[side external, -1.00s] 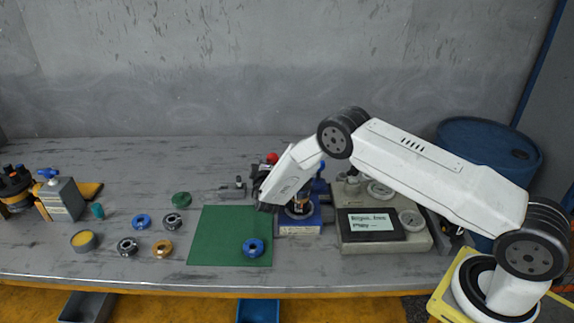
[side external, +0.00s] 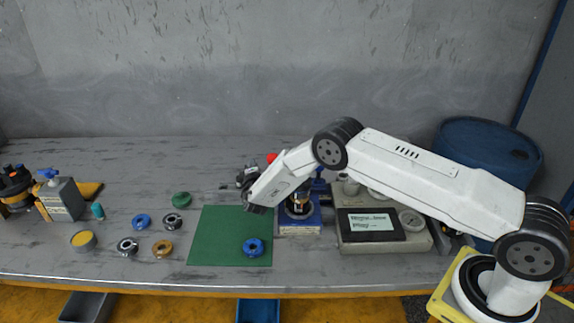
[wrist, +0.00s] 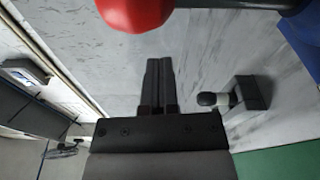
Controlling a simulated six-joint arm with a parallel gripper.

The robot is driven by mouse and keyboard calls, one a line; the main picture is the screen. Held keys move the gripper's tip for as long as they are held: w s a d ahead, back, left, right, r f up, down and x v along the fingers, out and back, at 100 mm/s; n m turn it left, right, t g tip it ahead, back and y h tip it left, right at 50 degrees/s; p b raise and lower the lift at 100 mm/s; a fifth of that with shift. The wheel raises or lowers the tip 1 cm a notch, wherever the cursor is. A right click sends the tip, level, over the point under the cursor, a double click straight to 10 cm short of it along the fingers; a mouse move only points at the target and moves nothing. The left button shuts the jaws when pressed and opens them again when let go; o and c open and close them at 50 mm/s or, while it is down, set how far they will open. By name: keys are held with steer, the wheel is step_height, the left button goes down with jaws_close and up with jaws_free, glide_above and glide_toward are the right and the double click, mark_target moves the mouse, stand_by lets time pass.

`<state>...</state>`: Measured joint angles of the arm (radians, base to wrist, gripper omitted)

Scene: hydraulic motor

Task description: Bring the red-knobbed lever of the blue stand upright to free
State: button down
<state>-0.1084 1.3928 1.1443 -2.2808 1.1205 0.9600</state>
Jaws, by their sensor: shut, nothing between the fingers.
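The blue stand (side external: 299,228) is right of the green mat in the side view, with my wrist in front of its upper part. Its red knob (side external: 271,157) shows just above my wrist. In the wrist view the red knob (wrist: 135,12) is large at the top edge, with the lever's rod (wrist: 215,3) running right from it. A blue part of the stand (wrist: 302,35) is at the upper right. My gripper (wrist: 159,62) is shut and empty, its fingers apart from the knob in the picture. In the side view my gripper (side external: 248,172) is left of the knob. The lever's tilt is unclear.
The green mat (side external: 225,235) holds a blue ring (side external: 253,248). Several rings lie left of it. A grey test unit with a screen (side external: 372,227) is right of the stand. A small dark fixture (wrist: 250,92) stands on the bench right of my fingers in the wrist view.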

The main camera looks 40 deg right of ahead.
steer(key=shift+w+a, duration=1.15)
steer(key=shift+w, duration=0.55)
steer(key=v, duration=1)
steer(key=shift+s+n, duration=0.35)
steer(key=shift+n, duration=0.05)
steer(key=shift+d, duration=0.15)
